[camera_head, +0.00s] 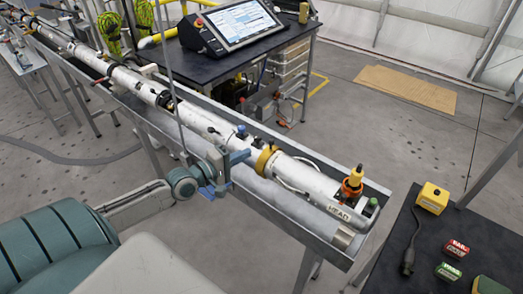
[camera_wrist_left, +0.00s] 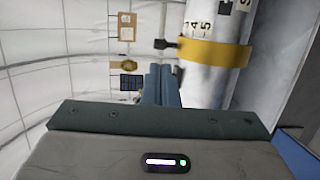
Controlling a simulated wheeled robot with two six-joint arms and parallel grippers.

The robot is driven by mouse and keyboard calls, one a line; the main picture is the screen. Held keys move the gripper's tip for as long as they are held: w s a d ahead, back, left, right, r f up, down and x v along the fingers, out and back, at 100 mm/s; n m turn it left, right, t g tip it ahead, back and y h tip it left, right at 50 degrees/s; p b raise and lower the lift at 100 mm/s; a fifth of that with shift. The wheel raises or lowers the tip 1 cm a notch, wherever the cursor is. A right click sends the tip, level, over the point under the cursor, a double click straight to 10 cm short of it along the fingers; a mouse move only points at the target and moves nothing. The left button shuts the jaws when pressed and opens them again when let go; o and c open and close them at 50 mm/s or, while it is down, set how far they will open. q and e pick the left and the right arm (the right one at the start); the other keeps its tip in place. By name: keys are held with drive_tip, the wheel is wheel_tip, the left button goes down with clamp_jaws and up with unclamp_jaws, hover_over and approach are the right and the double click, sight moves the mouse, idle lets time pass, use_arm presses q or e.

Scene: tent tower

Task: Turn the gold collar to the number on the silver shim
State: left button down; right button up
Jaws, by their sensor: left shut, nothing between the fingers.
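The gold collar (camera_head: 266,160) is a ring around the long white tube (camera_head: 315,180). In the left wrist view the gold collar (camera_wrist_left: 215,54) has a dark tab sticking out at its left end. Printed marks with a 4 and a 5 sit on the white tube (camera_wrist_left: 224,25) just above it. My left gripper (camera_head: 238,157) is shut and empty beside the collar, on its left; its blue fingers (camera_wrist_left: 160,72) end just left of and below the tab, seemingly apart from it. I cannot make out a silver shim or its number. My right gripper is out of view.
The tube lies in a long metal trough (camera_head: 262,199) on legs. An orange-yellow fitting (camera_head: 353,180) stands at its near end. A dark table with a monitor (camera_head: 240,22) is behind. A dark bench at right holds a yellow box (camera_head: 433,198) and red and green blocks.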

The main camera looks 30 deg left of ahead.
sight(265, 152)
use_arm(q)
drive_tip(key=b+x, duration=0.1)
drive_tip(key=x, duration=0.4)
drive_tip(key=shift+w+d, duration=0.15)
drive_tip(key=shift+w, duration=0.2)
drive_tip(key=shift+w+d, duration=0.15)
drive_tip(key=shift+w, duration=0.4)
drive_tip(key=shift+b+x, duration=0.35)
drive_tip(key=shift+x, duration=0.55)
drive_tip(key=shift+s+r, duration=0.1)
drive_tip(key=shift+r, duration=0.05)
